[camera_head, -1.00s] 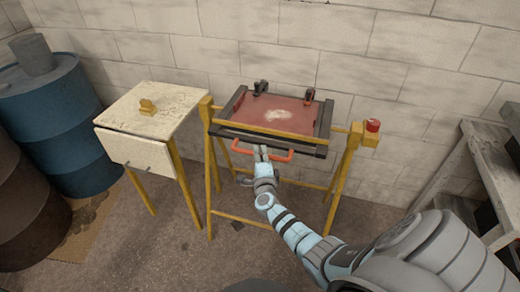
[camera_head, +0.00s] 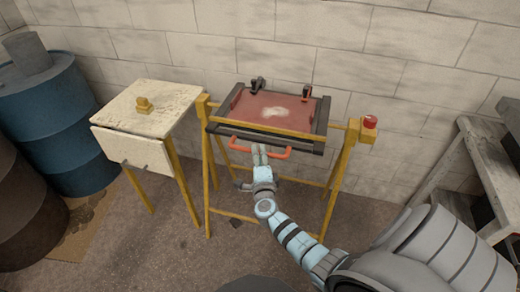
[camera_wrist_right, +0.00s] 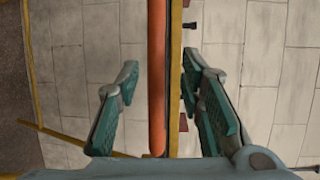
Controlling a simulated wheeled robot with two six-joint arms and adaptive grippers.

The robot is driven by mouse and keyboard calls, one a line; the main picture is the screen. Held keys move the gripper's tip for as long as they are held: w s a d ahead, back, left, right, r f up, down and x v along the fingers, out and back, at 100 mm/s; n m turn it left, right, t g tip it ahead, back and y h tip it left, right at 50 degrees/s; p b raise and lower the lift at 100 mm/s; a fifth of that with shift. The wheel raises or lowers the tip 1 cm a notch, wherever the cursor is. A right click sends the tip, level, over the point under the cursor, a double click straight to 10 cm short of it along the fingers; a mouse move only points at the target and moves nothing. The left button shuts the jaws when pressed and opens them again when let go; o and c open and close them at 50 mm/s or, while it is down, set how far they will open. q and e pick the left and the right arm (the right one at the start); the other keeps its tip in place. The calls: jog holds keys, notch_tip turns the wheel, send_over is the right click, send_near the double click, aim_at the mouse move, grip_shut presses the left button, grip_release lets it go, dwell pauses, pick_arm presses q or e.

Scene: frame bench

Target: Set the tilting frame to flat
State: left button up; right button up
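The tilting frame (camera_head: 321,127) is a dark frame around a red panel (camera_head: 285,112), hung between yellow legs. It looks near level, but its exact angle is hard to tell. An orange handle (camera_head: 277,154) runs along its front side. My right gripper (camera_head: 259,151) is at the handle from the front. In the right wrist view, its two teal-padded fingers are apart on either side of the handle (camera_wrist_right: 157,80), with gaps on both sides and no visible contact. The right gripper is open. My left gripper is not in view.
A red button (camera_head: 370,122) sits on the stand's right end. A small pale table (camera_head: 150,115) with a yellow knob (camera_head: 144,104) stands close on the left. A blue barrel (camera_head: 70,130) is at far left, a grey bench (camera_head: 447,165) at right. A block wall is behind.

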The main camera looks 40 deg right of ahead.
jog(key=v, duration=0.8)
jog(key=shift+s, duration=0.3)
jog(key=shift+a, duration=0.2)
jog(key=s+a+f+n+g+y, duration=0.1)
jog(key=s+a+f+n+y, duration=0.25)
jog(key=f+n, duration=0.35)
jog(key=s+a+f+n+g+y, duration=0.25)
jog(key=s+f+n, duration=0.2)
jog(key=f, duration=0.45)
jog(key=s+a+f+n+g+y, duration=0.1)
jog(key=s+a+f+n+y, duration=0.25)
jog(key=f+n, duration=0.45)
jog(key=s+f+n+g, duration=0.3)
jog(key=s+f, duration=0.3)
jog(key=s, duration=0.8)
jog(key=s+d+f+n+g+h, duration=0.1)
jog(key=s+f+n+g, duration=0.2)
jog(key=s, duration=1.1)
notch_tip(320, 180, down, 4)
jog(key=shift+f+g, duration=0.1)
jog(key=shift+g, duration=1.15)
